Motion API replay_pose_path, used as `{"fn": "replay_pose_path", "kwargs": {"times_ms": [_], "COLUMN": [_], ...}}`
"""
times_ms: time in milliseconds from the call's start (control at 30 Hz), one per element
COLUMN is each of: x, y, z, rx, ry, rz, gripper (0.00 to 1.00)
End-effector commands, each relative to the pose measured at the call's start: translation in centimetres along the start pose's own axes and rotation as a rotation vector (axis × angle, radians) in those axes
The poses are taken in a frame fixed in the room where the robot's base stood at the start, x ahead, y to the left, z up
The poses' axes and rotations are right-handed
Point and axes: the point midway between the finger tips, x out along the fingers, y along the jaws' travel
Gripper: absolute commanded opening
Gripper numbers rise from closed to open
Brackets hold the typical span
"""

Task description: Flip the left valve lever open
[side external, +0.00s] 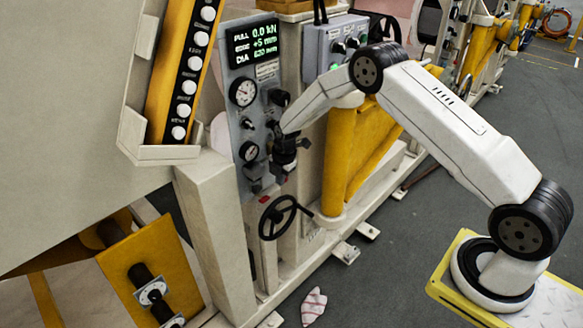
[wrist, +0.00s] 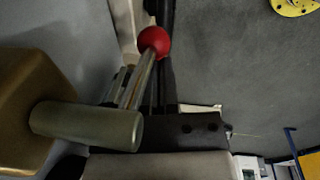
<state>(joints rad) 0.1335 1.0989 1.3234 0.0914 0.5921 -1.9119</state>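In the wrist view, a valve lever (wrist: 140,82) with a shiny metal rod ends in a red ball knob (wrist: 154,41). It stands by a grey cylindrical stem (wrist: 88,126) on a brass-coloured valve body (wrist: 28,105). I cannot tell whether this is the left lever. My gripper (side external: 284,160) is a dark shape close against the lower part of the gauge panel in the side view. In the wrist view a dark bolted block (wrist: 185,132), which may be part of it, lies just below the lever. The fingertips are not clear, and contact with the lever cannot be seen.
The grey panel (side external: 240,122) carries gauges, knobs and a lit display (side external: 255,41). A black handwheel (side external: 278,218) sits below my gripper. A yellow column (side external: 350,150) stands to the right. A crumpled cloth (side external: 314,306) lies on the otherwise open floor.

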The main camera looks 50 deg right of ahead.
Motion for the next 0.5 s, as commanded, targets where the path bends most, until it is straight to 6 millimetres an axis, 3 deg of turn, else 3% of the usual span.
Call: {"fn": "replay_pose_path", "kwargs": {"times_ms": [500], "x": [0.02], "y": [0.03], "z": [0.33], "rx": [-0.004], "ry": [-0.041], "rz": [-0.003], "gripper": [0.00]}}
